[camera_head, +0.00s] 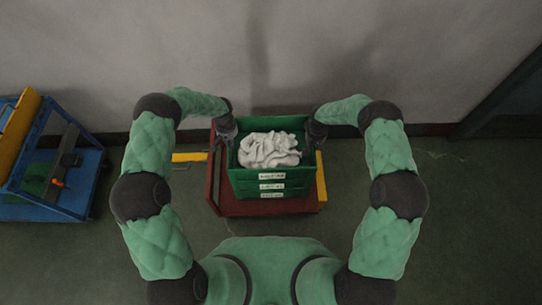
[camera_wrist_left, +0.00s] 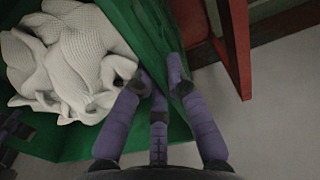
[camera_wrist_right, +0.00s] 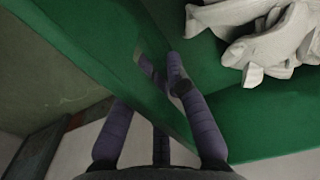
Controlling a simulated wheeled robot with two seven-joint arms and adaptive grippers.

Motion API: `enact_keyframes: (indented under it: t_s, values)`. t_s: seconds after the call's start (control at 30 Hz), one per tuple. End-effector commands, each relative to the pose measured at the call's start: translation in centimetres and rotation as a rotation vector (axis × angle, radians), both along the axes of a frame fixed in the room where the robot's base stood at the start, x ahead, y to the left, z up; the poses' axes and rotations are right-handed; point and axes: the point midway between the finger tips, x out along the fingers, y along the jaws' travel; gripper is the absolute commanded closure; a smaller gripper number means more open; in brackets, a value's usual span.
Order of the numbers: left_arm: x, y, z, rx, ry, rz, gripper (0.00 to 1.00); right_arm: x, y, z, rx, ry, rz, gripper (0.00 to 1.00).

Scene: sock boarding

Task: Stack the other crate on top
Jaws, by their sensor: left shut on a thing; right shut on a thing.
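A green crate (camera_head: 245,176) full of white socks (camera_head: 270,150) is on top of a stack of green crates on the red cart, in the head view. Three white labels show one above another on the front. I cannot tell whether the top crate rests on the one below or is held just above it. My left gripper (camera_head: 231,137) is shut on its left wall; the left wrist view shows fingers on both sides of the green wall (camera_wrist_left: 150,30). My right gripper (camera_head: 313,138) is shut on its right wall, which also shows in the right wrist view (camera_wrist_right: 90,50).
The red cart (camera_head: 225,208) stands under the crates, with yellow parts at its sides. A blue cart (camera_head: 45,207) with a yellow bar stands at the far left. A grey wall (camera_head: 400,60) is close behind. The floor to the right is clear.

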Motion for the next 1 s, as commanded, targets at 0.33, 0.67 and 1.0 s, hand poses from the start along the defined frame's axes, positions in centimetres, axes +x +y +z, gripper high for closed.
enact_keyframes:
  t_s: [0.33, 0.67, 1.0]
  values:
    - [0.0, 0.0, -0.2, 0.0, 0.001, 0.0, 0.61, 0.0, 0.0, -0.2, 0.0, 0.0, 0.0, 0.61]
    - [0.0, 0.0, -0.1, 0.0, 0.0, 0.0, 0.61, 0.0, 0.0, -0.2, 0.0, 0.0, 0.0, 0.61]
    - [0.1, 0.0, 4.3, 0.0, -0.004, 0.0, 0.61, 0.0, 0.0, -0.2, 0.0, 0.0, 0.0, 0.61]
